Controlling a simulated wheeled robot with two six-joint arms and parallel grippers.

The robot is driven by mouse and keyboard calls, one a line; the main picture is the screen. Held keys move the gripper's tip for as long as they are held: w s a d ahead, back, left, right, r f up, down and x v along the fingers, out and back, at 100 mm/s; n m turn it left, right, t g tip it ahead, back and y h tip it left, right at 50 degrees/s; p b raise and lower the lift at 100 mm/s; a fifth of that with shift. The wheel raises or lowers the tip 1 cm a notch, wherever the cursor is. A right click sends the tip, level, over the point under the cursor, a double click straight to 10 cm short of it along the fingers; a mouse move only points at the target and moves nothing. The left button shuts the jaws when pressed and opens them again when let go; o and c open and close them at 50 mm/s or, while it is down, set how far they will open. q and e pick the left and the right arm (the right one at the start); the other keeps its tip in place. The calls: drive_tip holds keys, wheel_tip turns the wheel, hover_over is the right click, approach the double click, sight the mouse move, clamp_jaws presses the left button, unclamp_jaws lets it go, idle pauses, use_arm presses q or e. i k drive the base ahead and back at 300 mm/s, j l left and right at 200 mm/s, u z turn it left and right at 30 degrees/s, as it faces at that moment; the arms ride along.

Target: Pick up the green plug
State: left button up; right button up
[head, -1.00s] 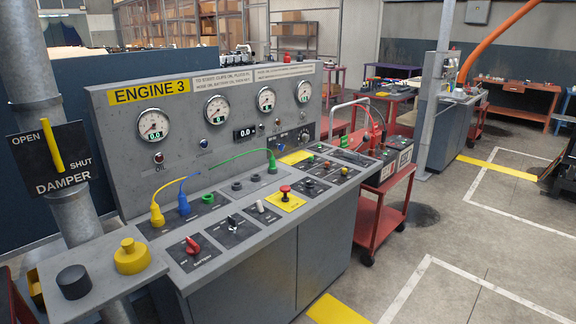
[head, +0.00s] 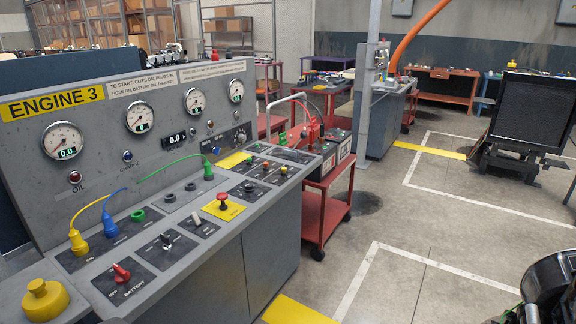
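The green plug (head: 208,172) stands upright on the Engine 3 console (head: 262,192), at the back of its sloping top near the gauge panel. A green cable (head: 165,168) arcs from it to the left. An empty-looking green ring socket (head: 138,215) is further left. A blue plug (head: 109,223) and a yellow plug (head: 78,241) stand left of that socket, each with its own cable. Neither of my grippers shows in the head view.
A red stop button (head: 222,198) on a yellow plate and a red battery switch (head: 121,273) rise from the console. A red cart (head: 325,205) with batteries stands at its right end. Open floor (head: 440,225) lies right. Dark machinery (head: 550,285) fills the bottom right corner.

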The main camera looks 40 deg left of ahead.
sight(207, 167)
drive_tip(key=i+j+z, duration=0.15)
drive_tip(key=j+z, duration=0.15)
drive_tip(key=z, duration=0.15)
drive_tip(key=i+j+z, duration=0.1)
drive_tip(key=j+z, duration=0.2)
drive_tip(key=z, duration=0.2)
drive_tip(key=j+z, duration=0.7)
drive_tip(key=z, duration=0.2)
drive_tip(key=i+j+z, duration=0.15)
drive_tip(key=j+z, duration=0.25)
drive_tip(key=j, duration=0.7)
drive_tip(key=j+z, duration=0.35)
drive_tip(key=j, duration=0.75)
drive_tip(key=j+u, duration=0.6)
drive_tip(key=u, duration=0.45)
drive_tip(key=i+j+u, duration=0.1)
drive_tip(key=u, duration=0.85)
drive_tip(key=i+u, duration=0.1)
drive_tip(key=u, duration=0.35)
